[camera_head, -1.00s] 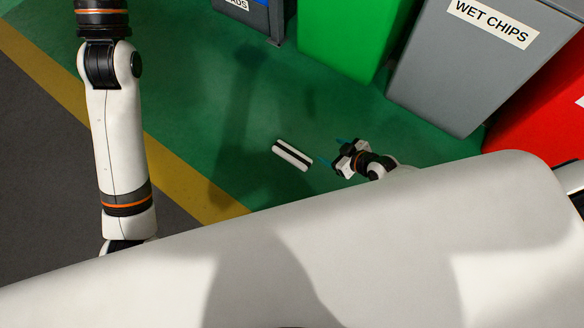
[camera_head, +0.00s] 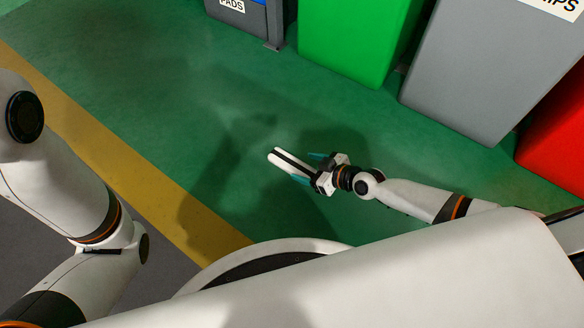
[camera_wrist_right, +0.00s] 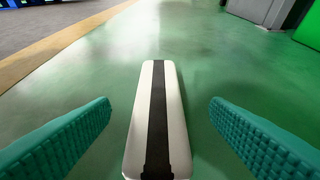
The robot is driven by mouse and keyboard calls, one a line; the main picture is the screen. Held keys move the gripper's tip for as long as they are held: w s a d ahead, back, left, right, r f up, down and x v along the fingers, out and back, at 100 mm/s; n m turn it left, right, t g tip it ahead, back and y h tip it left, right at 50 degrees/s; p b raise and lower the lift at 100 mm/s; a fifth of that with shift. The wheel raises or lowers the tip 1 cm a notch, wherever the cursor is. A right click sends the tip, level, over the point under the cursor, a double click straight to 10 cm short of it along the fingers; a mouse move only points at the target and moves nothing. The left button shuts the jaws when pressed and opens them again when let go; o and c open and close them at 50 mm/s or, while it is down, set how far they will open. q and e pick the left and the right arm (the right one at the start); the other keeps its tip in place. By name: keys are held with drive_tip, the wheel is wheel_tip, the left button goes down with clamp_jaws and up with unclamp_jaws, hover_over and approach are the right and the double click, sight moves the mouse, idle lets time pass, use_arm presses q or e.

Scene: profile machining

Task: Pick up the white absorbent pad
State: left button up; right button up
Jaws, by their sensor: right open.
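The white absorbent pad (camera_head: 285,159) is a long white bar with a dark stripe along its middle, lying on the green floor. In the right wrist view the pad (camera_wrist_right: 172,110) runs lengthwise between the two teal fingers, with a gap on both sides. My right gripper (camera_head: 307,167) is open around the near part of the pad, low over the floor; no finger touches the pad in the wrist view.
A green bin (camera_head: 350,45), a grey bin (camera_head: 490,75) and a red bin (camera_head: 560,150) stand along the back and right. A smaller dark bin labelled PADS (camera_head: 240,18) is at the top. A yellow floor line (camera_head: 120,155) runs at the left. Floor around the pad is clear.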

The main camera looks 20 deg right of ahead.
sight(293, 163)
drive_tip(key=b+x, duration=0.2)
drive_tip(key=x, duration=0.4)
drive_tip(key=shift+w+a+r, duration=0.1)
drive_tip(key=shift+r, duration=0.1)
drive_tip(key=c, duration=1.1)
